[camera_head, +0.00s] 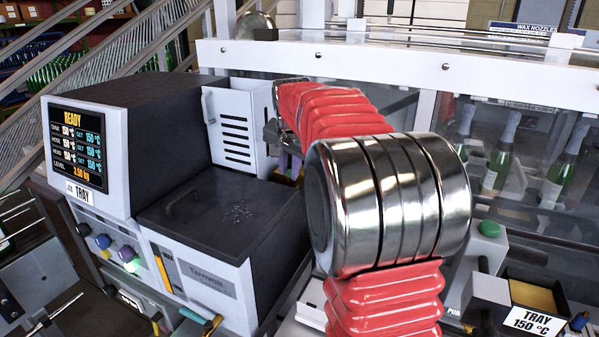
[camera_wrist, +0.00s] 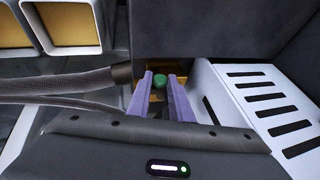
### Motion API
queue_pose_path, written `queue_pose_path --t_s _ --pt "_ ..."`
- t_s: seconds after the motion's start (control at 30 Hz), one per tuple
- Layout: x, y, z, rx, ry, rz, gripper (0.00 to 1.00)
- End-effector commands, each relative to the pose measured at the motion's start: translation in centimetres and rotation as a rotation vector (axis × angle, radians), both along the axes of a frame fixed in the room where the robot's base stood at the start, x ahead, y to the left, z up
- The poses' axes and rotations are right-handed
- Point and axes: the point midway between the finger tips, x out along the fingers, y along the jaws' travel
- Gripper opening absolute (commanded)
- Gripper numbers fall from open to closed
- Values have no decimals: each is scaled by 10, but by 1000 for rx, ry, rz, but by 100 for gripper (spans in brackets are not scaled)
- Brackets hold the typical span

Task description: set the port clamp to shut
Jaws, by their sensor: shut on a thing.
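My gripper (camera_wrist: 162,85) has two purple fingers closed about a small green knob (camera_wrist: 160,81) in the wrist view. The knob sits in front of a brass-coloured part (camera_wrist: 182,74) under a dark housing, and appears to belong to the port clamp. The clamp's setting cannot be told, as the fingers and housing hide most of it.
A dark hose (camera_wrist: 70,84) runs into a fitting left of the fingers. A white slotted panel (camera_wrist: 265,105) stands close on the right. The melter's black lid (camera_head: 222,215) and READY screen (camera_head: 77,145) are at left. Green bottles (camera_head: 503,150) stand behind glass.

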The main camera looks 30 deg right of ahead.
Motion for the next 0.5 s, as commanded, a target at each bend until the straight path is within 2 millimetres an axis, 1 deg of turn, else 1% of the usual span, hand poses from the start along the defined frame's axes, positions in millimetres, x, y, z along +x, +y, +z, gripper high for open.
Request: queue_pose_path --t_s 0.03,0.1,0.33,0.37,0.5 --pt "4 3 0 -1 -1 2 0" --pt "6 4 0 -1 0 1 0" --pt "7 5 0 -1 -4 1 0" --pt "7 5 0 0 -4 1 20" --pt "7 5 0 0 -3 2 30"
